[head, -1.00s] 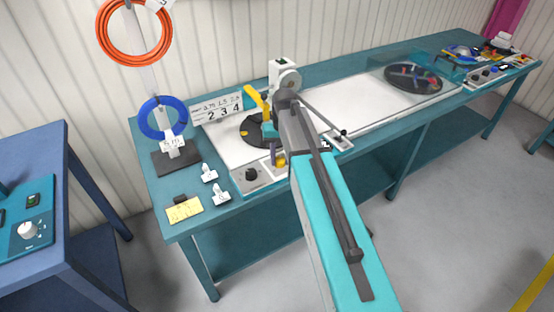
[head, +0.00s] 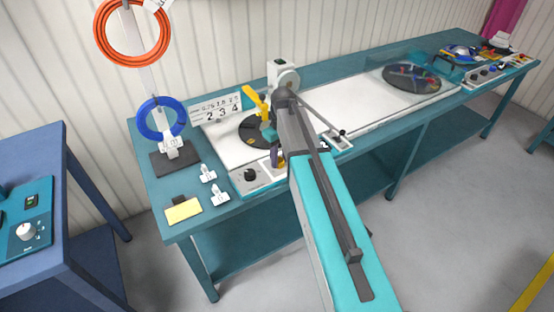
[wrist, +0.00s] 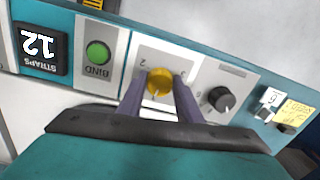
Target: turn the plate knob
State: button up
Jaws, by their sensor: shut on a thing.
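A yellow knob (wrist: 160,82) sits on a pale panel marked with small digits, and I take it to be the plate knob. My gripper (wrist: 158,88) has one dark finger on each side of it and is shut on it in the wrist view. In the head view my gripper (head: 277,158) is at the front panel of the left machine, and its fingers and my arm hide the yellow knob there. A black knob (wrist: 220,98) is just right of the gripper, apart from it; it also shows in the head view (head: 250,174).
A green BIND button (wrist: 97,52) and a STRAPS counter (wrist: 39,48) reading 12 are left of the yellow knob. White tags (head: 208,173) and a yellow note (head: 184,211) lie on the teal bench (head: 190,228). A blue coil (head: 161,118) stands behind them.

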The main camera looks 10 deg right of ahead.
aim_at(280, 160)
jog(key=shift+a+n, duration=0.2)
jog(key=shift+n, duration=0.3)
dwell(0.4)
jog(key=o, duration=1)
jog(key=shift+d, duration=0.1)
jog(key=shift+w+r, duration=0.1)
jog(key=shift+r, duration=0.05)
jog(key=shift+r, duration=0.45)
jog(key=shift+d+r+b, duration=0.2)
jog(key=shift+r+b, duration=1.2)
jog(key=shift+r, duration=4.9)
